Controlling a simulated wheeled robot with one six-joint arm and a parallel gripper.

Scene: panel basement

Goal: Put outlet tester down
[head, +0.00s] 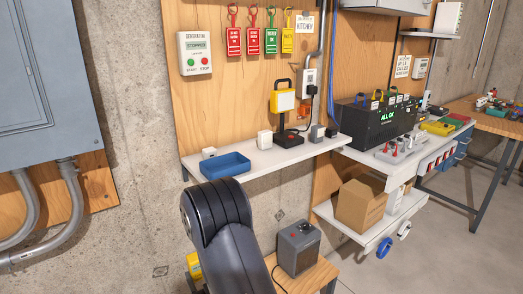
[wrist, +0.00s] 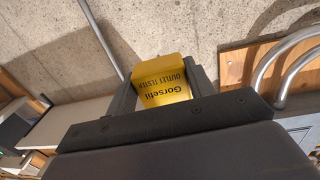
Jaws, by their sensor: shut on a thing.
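The outlet tester (wrist: 162,92) is a yellow block with dark lettering, upside down in the wrist view. My gripper (wrist: 163,80) is shut on it, with one dark finger on each side. In the head view a yellow part of the tester (head: 194,264) shows low at the left of my arm; the arm hides most of my gripper. There the tester is in front of the concrete wall, lower than the white shelf (head: 280,158) and left of the low wooden table (head: 312,277). It appears held clear of any surface.
The white shelf holds a blue tray (head: 225,164), small white boxes and a black device (head: 288,138); its front middle has bare room. A grey box (head: 298,248) stands on the low wooden table. A cardboard box (head: 360,204) sits on the lower shelf. Conduits (head: 72,215) run at left.

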